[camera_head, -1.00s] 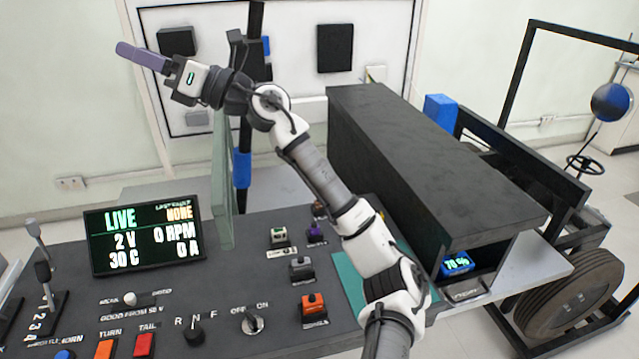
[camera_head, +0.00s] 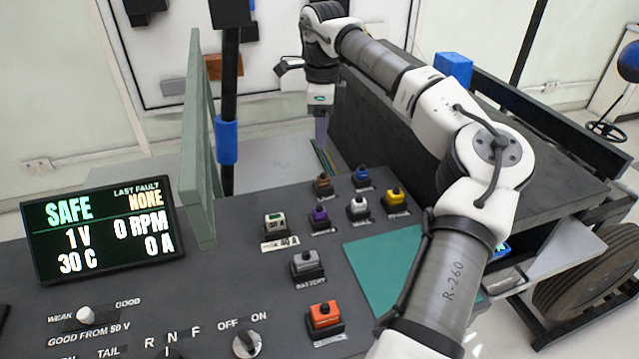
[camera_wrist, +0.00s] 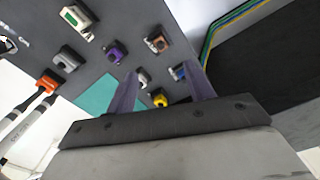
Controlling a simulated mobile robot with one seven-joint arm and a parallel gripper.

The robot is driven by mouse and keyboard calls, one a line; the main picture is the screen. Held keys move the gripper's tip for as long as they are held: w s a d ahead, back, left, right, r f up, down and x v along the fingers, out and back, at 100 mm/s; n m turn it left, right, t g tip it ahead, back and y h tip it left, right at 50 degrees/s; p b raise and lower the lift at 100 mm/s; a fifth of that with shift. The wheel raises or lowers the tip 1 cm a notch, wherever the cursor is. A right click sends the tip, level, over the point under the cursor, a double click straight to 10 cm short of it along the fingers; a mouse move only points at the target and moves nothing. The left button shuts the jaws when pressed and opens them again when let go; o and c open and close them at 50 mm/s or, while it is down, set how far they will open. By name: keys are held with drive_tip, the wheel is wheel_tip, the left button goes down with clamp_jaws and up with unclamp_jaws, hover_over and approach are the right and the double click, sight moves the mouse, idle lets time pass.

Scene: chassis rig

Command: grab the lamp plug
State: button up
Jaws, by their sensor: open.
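Several coloured plugs sit in sockets on the dark console. They are brown (camera_head: 323,183), blue (camera_head: 361,177), purple (camera_head: 320,217), white (camera_head: 358,207) and yellow (camera_head: 396,199). Their labels are too small to read, so I cannot tell which is the lamp plug. My gripper (camera_head: 321,130) points down, open and empty, above and behind the brown plug. In the wrist view the gripper (camera_wrist: 160,68) has its purple fingers apart, with the white (camera_wrist: 143,77), blue (camera_wrist: 180,72), brown (camera_wrist: 157,42) and yellow (camera_wrist: 158,97) plugs showing beyond or between them.
A display (camera_head: 103,229) reads SAFE. A greenish upright panel (camera_head: 198,150) and a black post are left of my gripper; a large dark box (camera_head: 400,150) is right.

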hover_over(323, 173)
drive_tip(key=f, duration=0.5)
drive_tip(key=f+p, duration=0.1)
drive_tip(key=f, duration=0.1)
drive_tip(key=shift+s+a+f, duration=0.15)
drive_tip(key=shift+s+f, duration=0.15)
drive_tip(key=shift+w+f+p, duration=0.2)
drive_tip(key=shift+f+p, duration=0.55)
drive_tip(key=shift+f, duration=1.9)
drive_tip(key=c, duration=1.1)
